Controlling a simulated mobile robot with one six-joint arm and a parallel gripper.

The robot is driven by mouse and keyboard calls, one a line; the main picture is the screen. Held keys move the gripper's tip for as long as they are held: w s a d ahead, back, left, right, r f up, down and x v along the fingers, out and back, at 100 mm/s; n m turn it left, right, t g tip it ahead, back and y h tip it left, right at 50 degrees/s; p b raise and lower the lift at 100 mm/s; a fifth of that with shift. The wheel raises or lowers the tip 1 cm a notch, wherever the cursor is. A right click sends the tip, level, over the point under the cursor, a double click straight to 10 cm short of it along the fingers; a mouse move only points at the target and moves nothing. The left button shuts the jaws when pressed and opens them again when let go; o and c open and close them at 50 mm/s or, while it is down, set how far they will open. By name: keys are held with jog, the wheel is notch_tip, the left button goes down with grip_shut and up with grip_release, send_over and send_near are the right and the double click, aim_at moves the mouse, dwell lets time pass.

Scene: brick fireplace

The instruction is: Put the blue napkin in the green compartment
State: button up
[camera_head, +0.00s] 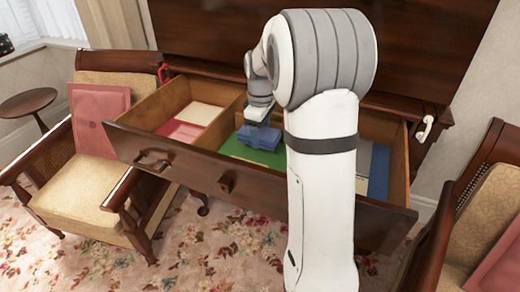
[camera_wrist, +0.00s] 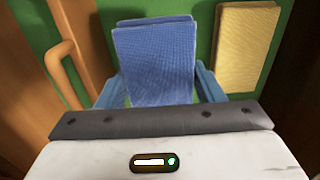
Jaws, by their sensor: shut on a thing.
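The blue napkin (camera_head: 257,138) is a folded cloth held by my gripper (camera_head: 259,120) over the green compartment (camera_head: 245,153) in the middle of the open drawer. In the wrist view the napkin (camera_wrist: 155,60) lies between the two blue fingers of my gripper (camera_wrist: 160,88), which is shut on it. Green floor (camera_wrist: 205,20) shows around it. I cannot tell whether the napkin touches the floor. My arm hides part of the drawer's middle and right side.
The left compartment has a red area (camera_head: 180,131); the right has a blue area (camera_head: 378,172). Armchairs (camera_head: 85,185) flank the drawer.

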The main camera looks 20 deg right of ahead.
aim_at(260, 154)
jog(key=shift+f+b, duration=0.3)
jog(key=shift+f, duration=2.1)
jog(key=shift+f, duration=0.1)
jog(key=o, duration=1)
jog(key=shift+c, duration=0.2)
notch_tip(260, 154, up, 12)
jog(key=shift+r+p, duration=0.1)
jog(key=shift+p, duration=0.75)
